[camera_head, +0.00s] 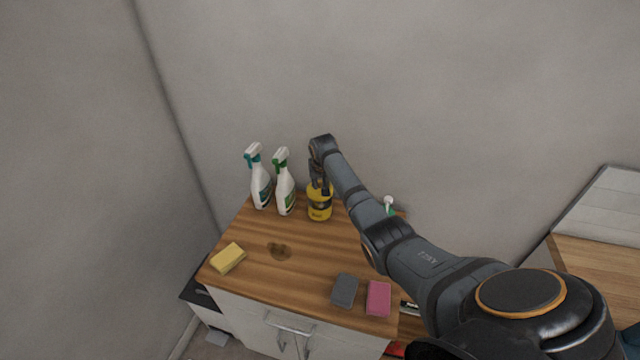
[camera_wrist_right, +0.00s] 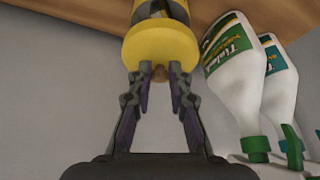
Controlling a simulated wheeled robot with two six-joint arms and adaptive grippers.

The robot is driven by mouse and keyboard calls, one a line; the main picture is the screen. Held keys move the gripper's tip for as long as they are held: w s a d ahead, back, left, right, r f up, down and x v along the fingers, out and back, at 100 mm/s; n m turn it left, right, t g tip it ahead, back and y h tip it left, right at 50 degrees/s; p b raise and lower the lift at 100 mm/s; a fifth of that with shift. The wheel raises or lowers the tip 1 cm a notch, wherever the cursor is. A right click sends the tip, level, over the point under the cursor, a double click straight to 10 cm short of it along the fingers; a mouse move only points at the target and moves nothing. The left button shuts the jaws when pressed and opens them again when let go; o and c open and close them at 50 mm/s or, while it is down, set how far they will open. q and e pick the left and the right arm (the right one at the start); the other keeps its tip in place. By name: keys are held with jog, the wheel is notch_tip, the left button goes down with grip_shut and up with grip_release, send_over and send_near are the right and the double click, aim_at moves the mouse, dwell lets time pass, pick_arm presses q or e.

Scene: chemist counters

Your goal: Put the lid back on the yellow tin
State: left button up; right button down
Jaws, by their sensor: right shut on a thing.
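The yellow tin (camera_head: 319,212) with a dark band stands upright near the back edge of the wooden counter. My right gripper (camera_head: 319,184) is directly above it, pointing down. In the wrist view the right gripper (camera_wrist_right: 160,76) is shut on the small brown knob of the yellow lid (camera_wrist_right: 160,45). The lid is lined up over the tin (camera_wrist_right: 160,8), and I see no clear gap between them. Whether the lid is fully seated cannot be told. My left gripper is not in view.
Two white spray bottles (camera_head: 285,194) (camera_head: 260,185) stand just left of the tin. A yellow sponge (camera_head: 228,258), a grey sponge (camera_head: 344,290) and a pink sponge (camera_head: 378,298) lie toward the front. A dark stain (camera_head: 279,251) marks the counter (camera_head: 310,262). Another bottle (camera_head: 389,203) is partly behind my arm.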

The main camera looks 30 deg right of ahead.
aim_at(320, 192)
notch_tip(320, 192, down, 4)
jog(key=b, duration=0.3)
jog(key=shift+f+b, duration=0.6)
jog(key=shift+f, duration=0.2)
jog(key=shift+r+p, duration=0.1)
jog(key=shift+p, duration=0.55)
jog(key=shift+f, duration=0.25)
dwell(0.9)
jog(key=shift+p, duration=0.3)
dwell(0.5)
jog(key=c, duration=0.7)
grip_release()
